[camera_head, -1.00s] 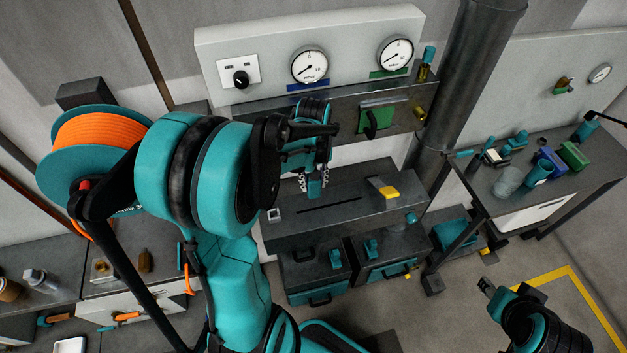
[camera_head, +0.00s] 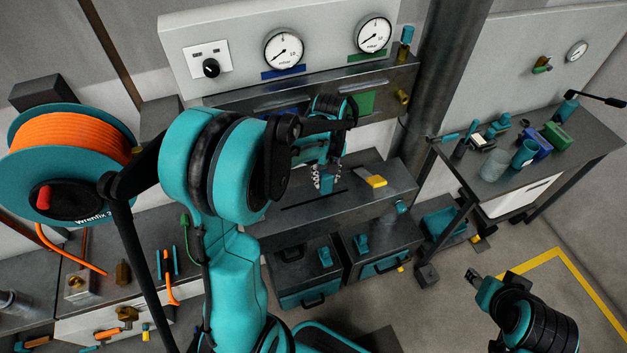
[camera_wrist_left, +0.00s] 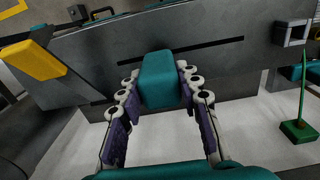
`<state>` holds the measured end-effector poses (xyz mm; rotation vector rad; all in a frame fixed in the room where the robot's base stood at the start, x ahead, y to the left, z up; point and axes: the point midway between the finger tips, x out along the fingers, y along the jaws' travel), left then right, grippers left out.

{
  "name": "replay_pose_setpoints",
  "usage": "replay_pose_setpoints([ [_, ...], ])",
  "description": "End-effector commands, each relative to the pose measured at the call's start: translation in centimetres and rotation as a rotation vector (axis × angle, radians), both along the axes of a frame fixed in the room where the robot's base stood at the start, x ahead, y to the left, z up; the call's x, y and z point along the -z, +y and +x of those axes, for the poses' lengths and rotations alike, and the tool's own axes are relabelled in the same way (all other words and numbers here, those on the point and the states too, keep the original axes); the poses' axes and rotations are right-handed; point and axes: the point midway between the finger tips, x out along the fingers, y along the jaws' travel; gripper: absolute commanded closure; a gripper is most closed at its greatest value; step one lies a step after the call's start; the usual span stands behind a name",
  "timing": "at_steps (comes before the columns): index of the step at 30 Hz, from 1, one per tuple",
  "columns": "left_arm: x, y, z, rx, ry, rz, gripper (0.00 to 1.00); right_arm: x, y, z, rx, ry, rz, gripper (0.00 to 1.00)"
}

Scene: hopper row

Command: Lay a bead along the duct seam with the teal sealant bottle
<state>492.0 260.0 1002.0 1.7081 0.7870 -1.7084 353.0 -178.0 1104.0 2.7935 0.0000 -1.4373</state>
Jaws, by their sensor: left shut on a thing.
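My left gripper (camera_head: 326,178) is shut on a teal block-like thing (camera_wrist_left: 160,80), which seems to be the sealant bottle; it also shows small in the head view (camera_head: 327,183). Its nozzle cannot be made out. The grey duct (camera_head: 285,222) lies below and behind it. A thin dark straight line on the duct, seemingly the seam (camera_wrist_left: 210,50), runs behind the bottle in the left wrist view. Whether the bottle touches the duct cannot be told. My right gripper (camera_head: 473,276) is at the lower right, away from the duct; its jaws are too small to read.
A yellow-topped block (camera_head: 376,181) sits on the duct, right of my left gripper. Dark bins (camera_head: 305,270) stand below. A hose reel (camera_head: 70,140) is at left. A bench (camera_head: 560,165) with several items is at right. Open floor lies near my right gripper.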

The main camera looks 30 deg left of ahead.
Motion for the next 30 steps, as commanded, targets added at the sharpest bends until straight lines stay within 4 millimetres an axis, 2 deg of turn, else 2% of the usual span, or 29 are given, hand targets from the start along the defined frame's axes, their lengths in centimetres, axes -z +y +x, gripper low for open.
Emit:
replay_pose_setpoints([
  [7, -0.01, -0.74, 0.84, -0.001, 0.000, 0.000, 0.99, 0.10, 0.00, 0.00, 0.000, 0.000, 0.000, 0.60],
  [30, -0.01, -0.74, 0.83, -0.001, 0.000, 0.000, 0.99, 0.28, 0.00, 0.00, 0.000, 0.000, 0.000, 0.60],
])
